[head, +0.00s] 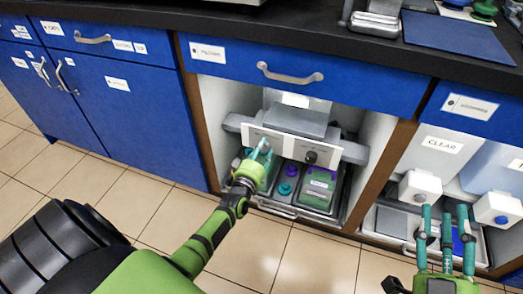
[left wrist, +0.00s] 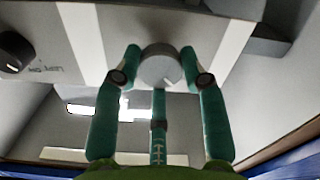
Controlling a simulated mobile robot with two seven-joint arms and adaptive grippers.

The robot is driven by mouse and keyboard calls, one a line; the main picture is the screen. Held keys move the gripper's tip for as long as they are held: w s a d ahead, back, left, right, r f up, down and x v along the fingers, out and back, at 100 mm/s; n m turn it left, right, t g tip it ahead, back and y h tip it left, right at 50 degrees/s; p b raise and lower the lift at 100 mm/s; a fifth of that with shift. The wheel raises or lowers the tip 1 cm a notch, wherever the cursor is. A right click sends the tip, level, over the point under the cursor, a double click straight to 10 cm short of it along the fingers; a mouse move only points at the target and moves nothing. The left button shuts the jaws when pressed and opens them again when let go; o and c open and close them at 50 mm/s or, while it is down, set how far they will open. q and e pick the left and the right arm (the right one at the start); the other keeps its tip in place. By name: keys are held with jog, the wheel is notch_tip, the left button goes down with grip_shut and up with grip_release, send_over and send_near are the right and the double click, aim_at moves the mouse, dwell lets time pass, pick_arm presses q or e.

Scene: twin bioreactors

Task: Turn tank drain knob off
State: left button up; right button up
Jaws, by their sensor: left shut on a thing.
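The knob panel (head: 288,142) spans the open cabinet under the counter. It carries a black knob (head: 310,157), which also shows at the left of the left wrist view (left wrist: 14,52), and a grey knob (left wrist: 161,68). My left gripper (head: 264,150) is at the panel's left half; in the left wrist view its teal fingers (left wrist: 160,80) close around the grey knob. A pale mark shows on the knob's face. In the head view the gripper mostly hides this knob. My right gripper (head: 446,215) is open and empty, its fingers apart in front of the dispensers.
Bottles with teal (head: 285,188) and purple (head: 318,182) caps stand in a tray below the panel. A tank labelled CLEAR (head: 440,143) and white taps (head: 420,187) are at the right. Cabinet walls flank the panel; the tiled floor is clear.

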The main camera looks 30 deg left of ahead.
pick_arm(q)
jog(key=shift+w+a+r, duration=0.1)
jog(key=shift+r, duration=0.1)
dwell(0.3)
jog(key=o, duration=1.1)
jog(key=shift+o, duration=0.2)
jog(key=shift+f, duration=0.15)
jog(key=shift+s, duration=0.3)
jog(key=v, duration=1.1)
jog(key=shift+s, duration=0.25)
